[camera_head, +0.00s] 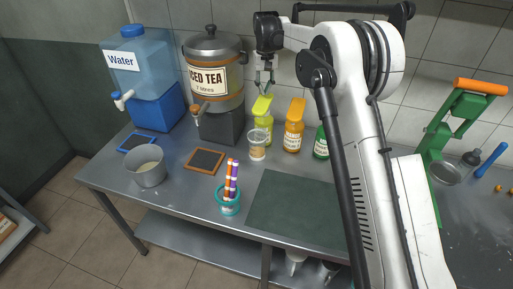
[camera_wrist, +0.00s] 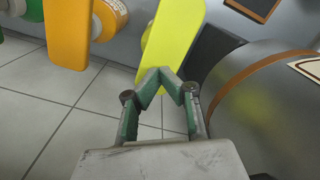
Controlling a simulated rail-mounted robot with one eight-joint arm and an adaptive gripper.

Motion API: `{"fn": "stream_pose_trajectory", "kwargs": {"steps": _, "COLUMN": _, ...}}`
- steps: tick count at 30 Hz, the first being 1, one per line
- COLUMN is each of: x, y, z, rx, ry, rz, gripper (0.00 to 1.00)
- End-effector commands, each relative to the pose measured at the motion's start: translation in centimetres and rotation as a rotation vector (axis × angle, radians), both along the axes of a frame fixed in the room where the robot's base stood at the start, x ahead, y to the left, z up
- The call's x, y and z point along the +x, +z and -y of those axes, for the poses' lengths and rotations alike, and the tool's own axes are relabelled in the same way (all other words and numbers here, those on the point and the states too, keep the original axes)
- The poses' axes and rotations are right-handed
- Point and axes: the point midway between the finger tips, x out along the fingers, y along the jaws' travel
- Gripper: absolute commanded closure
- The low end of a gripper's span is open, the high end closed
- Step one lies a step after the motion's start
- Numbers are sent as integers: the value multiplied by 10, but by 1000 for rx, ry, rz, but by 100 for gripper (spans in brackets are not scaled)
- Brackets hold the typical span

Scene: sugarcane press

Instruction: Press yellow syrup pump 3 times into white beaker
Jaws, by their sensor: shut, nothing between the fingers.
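The yellow syrup pump (camera_head: 262,106) tops a yellow-green bottle (camera_head: 264,131) on the steel counter. In the wrist view its flat yellow head (camera_wrist: 174,38) is just beyond my fingertips. A pale, see-through cup (camera_head: 257,146) with a tan patch, which looks like the white beaker, stands in front of the bottle, below the pump. My gripper (camera_head: 265,90) is shut and empty, directly above the yellow pump in the head view. I cannot tell whether the fingertips (camera_wrist: 160,75) touch the pump head.
An orange pump bottle (camera_head: 294,128) and a green bottle (camera_head: 321,145) stand to the right. The iced tea dispenser (camera_head: 213,70) is close on the left, the water dispenser (camera_head: 138,68) beyond it. A straw holder (camera_head: 228,201) and dark mat (camera_head: 295,210) lie in front.

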Motion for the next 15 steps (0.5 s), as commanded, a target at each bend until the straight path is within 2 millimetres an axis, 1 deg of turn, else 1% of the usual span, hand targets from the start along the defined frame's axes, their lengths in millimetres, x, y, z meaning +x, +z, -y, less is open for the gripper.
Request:
{"fn": "stream_pose_trajectory", "kwargs": {"steps": 10, "x": 0, "y": 0, "z": 0, "rx": 0, "ry": 0, "rz": 0, "gripper": 100}}
{"fn": "stream_pose_trajectory", "kwargs": {"steps": 15, "x": 0, "y": -3, "z": 0, "rx": 0, "ry": 0, "rz": 0, "gripper": 100}}
